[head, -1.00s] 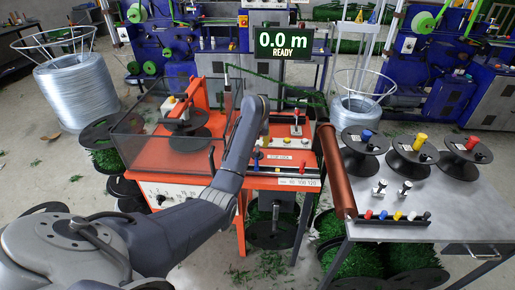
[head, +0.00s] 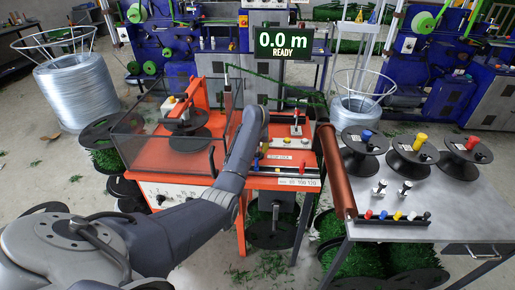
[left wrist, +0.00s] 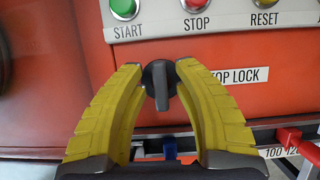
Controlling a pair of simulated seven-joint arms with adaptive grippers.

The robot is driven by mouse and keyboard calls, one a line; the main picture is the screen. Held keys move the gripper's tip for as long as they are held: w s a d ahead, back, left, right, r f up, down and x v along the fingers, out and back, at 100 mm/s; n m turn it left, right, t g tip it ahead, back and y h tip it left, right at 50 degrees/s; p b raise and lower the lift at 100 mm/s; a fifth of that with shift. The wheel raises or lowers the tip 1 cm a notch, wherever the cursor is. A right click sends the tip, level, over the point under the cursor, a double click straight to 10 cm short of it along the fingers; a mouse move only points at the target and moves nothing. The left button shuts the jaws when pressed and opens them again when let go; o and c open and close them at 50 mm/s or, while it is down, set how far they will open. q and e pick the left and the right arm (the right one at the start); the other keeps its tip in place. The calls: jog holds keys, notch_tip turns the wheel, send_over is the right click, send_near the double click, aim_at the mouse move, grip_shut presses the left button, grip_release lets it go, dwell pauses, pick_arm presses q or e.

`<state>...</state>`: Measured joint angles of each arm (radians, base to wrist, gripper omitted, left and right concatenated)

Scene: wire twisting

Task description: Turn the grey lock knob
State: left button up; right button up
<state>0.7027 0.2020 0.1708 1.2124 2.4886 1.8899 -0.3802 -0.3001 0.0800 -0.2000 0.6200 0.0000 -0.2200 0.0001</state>
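The grey lock knob (left wrist: 160,86) is on the red panel in the left wrist view, its bar pointing nearly straight up and down. A partly covered label reading "TOP LOCK" (left wrist: 240,75) is to its right. My left gripper (left wrist: 160,66) has its two yellow fingers on either side of the knob. The fingers are apart, and a gap shows between the left one and the knob; whether the right one touches cannot be told. In the head view my left arm reaches to the orange machine (head: 282,184) and hides the knob. My right gripper is not in view.
A green START button (left wrist: 124,8), a red STOP button (left wrist: 195,4) and a yellow RESET button (left wrist: 265,3) are above the knob. A clear guard box (head: 150,130) stands left of my forearm. A grey table (head: 455,215) with spools is at the right.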

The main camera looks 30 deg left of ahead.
pick_arm(q)
grip_shut()
jog(key=shift+n+y, duration=0.4)
jog(key=shift+n, duration=0.8)
jog(key=n+g+y, duration=0.1)
jog(key=n, duration=0.3)
jog(key=shift+g, duration=0.4)
jog(key=n+g, duration=0.1)
jog(key=n, duration=0.2)
jog(key=n+g, duration=0.1)
jog(key=n, duration=0.1)
jog(key=shift+s+a+n+y, duration=0.1)
jog(key=shift+s+n+y, duration=0.05)
jog(key=shift+n+y, duration=0.2)
jog(key=n+g, duration=0.1)
jog(key=n, duration=0.4)
jog(key=shift+s+g, duration=0.15)
jog(key=shift+g, duration=0.25)
jog(key=shift+n, duration=0.25)
